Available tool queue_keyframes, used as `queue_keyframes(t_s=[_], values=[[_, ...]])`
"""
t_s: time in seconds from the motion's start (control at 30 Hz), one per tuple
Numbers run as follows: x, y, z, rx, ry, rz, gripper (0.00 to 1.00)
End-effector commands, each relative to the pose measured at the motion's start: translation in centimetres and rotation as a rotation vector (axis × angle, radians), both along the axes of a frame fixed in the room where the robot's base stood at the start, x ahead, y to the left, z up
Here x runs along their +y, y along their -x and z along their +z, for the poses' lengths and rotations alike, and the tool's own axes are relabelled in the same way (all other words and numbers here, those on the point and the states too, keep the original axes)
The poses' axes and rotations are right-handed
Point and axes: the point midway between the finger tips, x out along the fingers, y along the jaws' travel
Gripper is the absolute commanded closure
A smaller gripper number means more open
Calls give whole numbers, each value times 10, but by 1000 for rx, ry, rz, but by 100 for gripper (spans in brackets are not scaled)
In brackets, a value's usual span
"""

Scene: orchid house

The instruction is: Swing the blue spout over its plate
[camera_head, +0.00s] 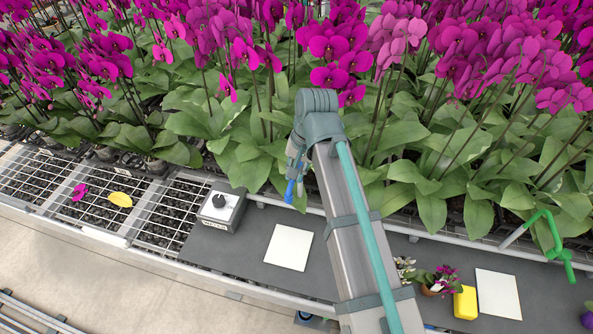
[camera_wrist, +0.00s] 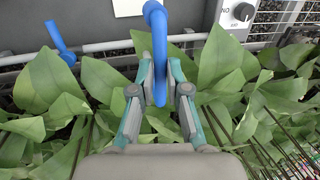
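The blue spout (camera_wrist: 157,45) is a bent blue pipe that passes between the fingers of my gripper (camera_wrist: 162,82) in the wrist view. The fingers stand on either side of it, with a gap showing on the right side; they look open around it. In the head view my gripper (camera_head: 296,164) hangs at the leaf edge, and a short blue piece (camera_head: 290,190) shows below it. A white square plate (camera_head: 289,247) lies on the dark bench in front, and its edge shows at the top of the wrist view (camera_wrist: 129,7). My arm hides part of the bench.
A grey box with a black dial (camera_head: 222,207) stands left of the plate. Right of my arm are a second white plate (camera_head: 498,294), a yellow block (camera_head: 465,303), a small potted orchid (camera_head: 436,282) and a green spout (camera_head: 555,245). Dense orchids fill the back.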

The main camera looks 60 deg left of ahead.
Motion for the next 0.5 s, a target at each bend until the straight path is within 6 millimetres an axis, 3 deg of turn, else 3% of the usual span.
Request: queue_keyframes(t_s=[0.03,0.13,0.5], values=[[0,0,0,-1,1,0,76],[0,0,0,-1,1,-1,61],[0,-1,3,0,0,-3,61]])
